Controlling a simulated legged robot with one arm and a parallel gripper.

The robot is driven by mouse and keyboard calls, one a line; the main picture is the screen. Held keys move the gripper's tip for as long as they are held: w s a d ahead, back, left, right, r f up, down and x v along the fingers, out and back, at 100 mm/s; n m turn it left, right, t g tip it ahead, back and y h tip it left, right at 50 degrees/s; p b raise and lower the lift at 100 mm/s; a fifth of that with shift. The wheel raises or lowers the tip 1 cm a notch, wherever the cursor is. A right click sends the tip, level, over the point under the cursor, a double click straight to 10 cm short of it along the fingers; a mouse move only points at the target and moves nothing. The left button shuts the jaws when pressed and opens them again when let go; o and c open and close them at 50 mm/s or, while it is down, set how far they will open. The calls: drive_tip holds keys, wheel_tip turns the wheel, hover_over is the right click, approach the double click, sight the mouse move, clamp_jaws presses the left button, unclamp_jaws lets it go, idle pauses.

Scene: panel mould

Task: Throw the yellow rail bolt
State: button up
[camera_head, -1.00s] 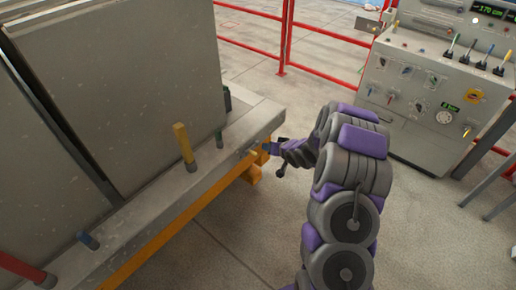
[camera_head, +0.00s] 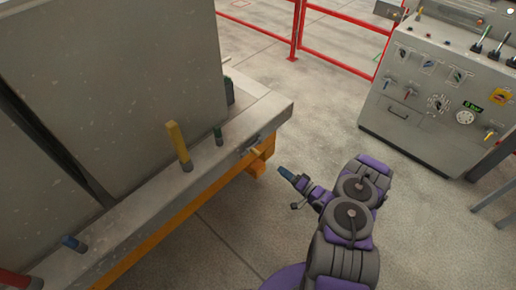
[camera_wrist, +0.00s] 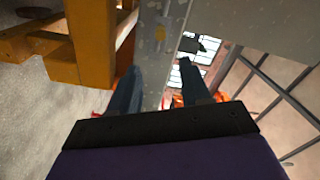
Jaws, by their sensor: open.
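Orange framework (camera_head: 185,212) runs beneath. A control console (camera_head: 432,112) and red railing (camera_head: 340,42) stand behind. Floor around my arm is clear.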

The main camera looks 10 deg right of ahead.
sight(256, 152)
drive_tip(key=b+x, duration=0.4)
drive_tip(key=x, duration=1.3)
drive_tip(key=shift+f+b, duration=0.1)
drive_tip(key=shift+b, duration=0.25)
clamp_jaws()
